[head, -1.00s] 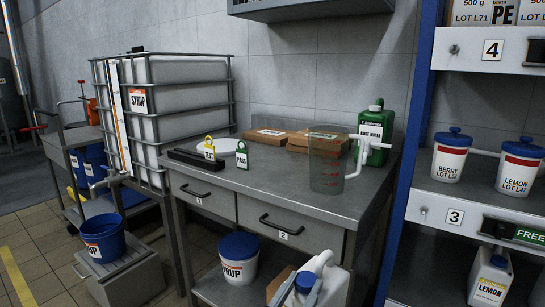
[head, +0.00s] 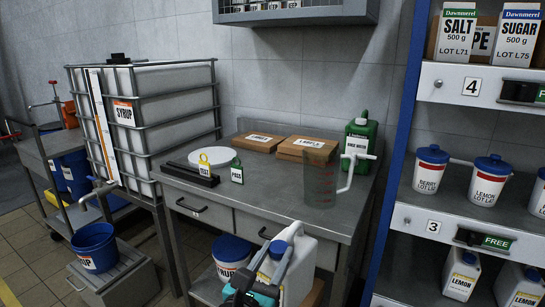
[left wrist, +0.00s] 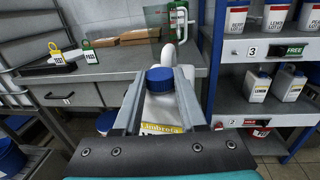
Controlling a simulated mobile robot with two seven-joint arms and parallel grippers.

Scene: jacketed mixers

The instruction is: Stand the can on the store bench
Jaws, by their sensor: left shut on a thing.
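My left gripper (head: 275,257) is shut on a white can (head: 298,262) with a blue cap. The benchtop carries a clear jug, two cartons and a green container. My right gripper is not in view.
The jug (head: 320,180) stands near the bench's right end, the green container (head: 358,138) behind it. TEST (head: 204,165) and PASS (head: 237,173) tags stand left. The benchtop's front middle is clear. A blue-framed shelf (head: 395,150) rises on the right.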

